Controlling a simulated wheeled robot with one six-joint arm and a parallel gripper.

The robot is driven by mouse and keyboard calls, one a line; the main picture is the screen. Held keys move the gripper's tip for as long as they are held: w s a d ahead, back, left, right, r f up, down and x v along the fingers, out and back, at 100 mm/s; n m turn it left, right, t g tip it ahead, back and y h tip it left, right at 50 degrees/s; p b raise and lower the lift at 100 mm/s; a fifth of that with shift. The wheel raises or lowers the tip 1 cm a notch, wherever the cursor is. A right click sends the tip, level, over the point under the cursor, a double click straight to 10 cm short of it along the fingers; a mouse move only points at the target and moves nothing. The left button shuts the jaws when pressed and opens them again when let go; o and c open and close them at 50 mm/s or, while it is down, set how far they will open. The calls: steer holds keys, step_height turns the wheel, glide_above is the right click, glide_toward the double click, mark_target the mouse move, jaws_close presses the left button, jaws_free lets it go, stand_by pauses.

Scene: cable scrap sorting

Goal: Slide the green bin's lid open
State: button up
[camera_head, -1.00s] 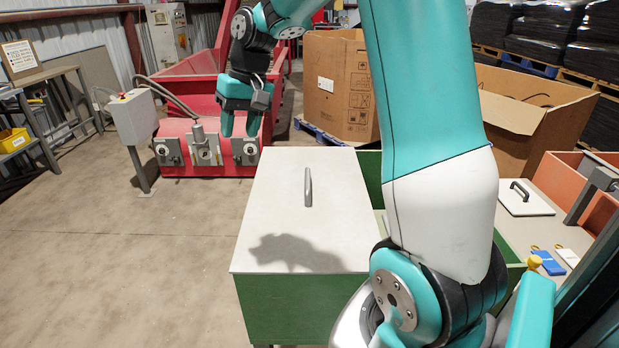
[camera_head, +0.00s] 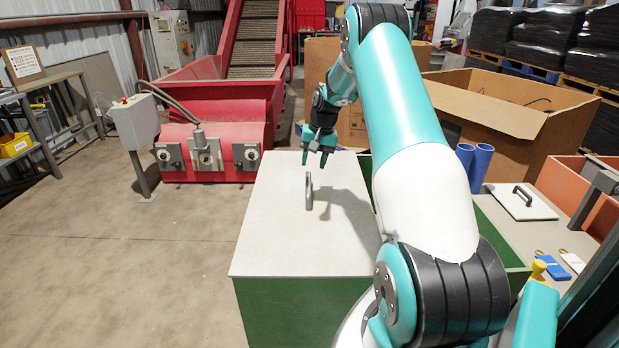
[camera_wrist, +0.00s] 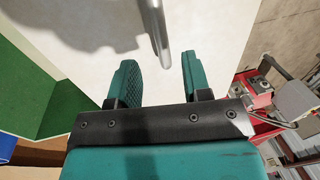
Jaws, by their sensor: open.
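The green bin (camera_head: 300,312) stands in front of me with its flat white lid (camera_head: 270,235) on top. A grey metal bar handle (camera_head: 309,192) stands up from the lid's middle. My gripper (camera_head: 314,161) is open and empty, pointing down above the far part of the lid, a little beyond and above the handle. In the wrist view the handle (camera_wrist: 153,28) shows ahead of the gap between the two teal fingers (camera_wrist: 158,70), apart from both. Green inner walls (camera_head: 366,168) show to the right of the lid; my arm hides part of that side.
A white lid with a dark handle (camera_head: 521,202), blue tubes (camera_head: 474,166) and blue and white tags (camera_head: 563,262) lie to the right. Cardboard boxes (camera_head: 500,105) stand behind. A red machine (camera_head: 215,110) is at the back left. The floor at left is clear.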

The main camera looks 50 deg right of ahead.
mark_target(309, 180)
steer(key=f, duration=0.4)
steer(key=w+f, duration=0.1)
steer(key=f, duration=0.1)
steer(key=shift+a, duration=0.4)
jaws_close()
